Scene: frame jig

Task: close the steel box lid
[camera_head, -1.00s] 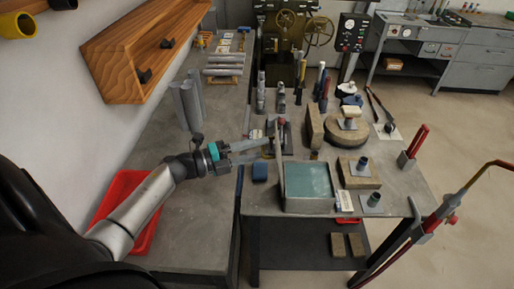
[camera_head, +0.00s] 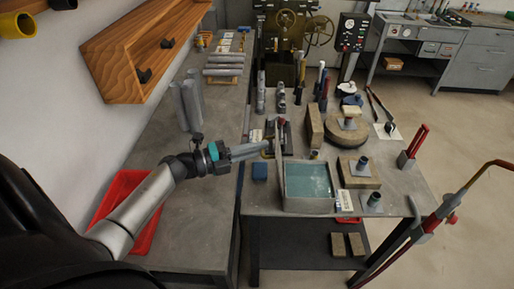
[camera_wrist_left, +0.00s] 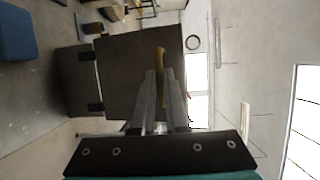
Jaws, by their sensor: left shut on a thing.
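The steel box (camera_head: 308,206) stands on the bench with its top open and a blue-green inside showing. Its lid (camera_head: 279,163) stands upright, nearly edge-on, at the box's left side. In the left wrist view the lid (camera_wrist_left: 122,80) is a dark plate with two hinges beside the box (camera_wrist_left: 80,82). A brass handle (camera_wrist_left: 160,55) sticks out from the lid. My left gripper (camera_head: 267,148) is shut on this handle; the fingers (camera_wrist_left: 161,88) partly hide it in the wrist view. My right gripper is not in view.
Tools stand behind the lid. A red tray (camera_head: 122,205) lies under my left arm.

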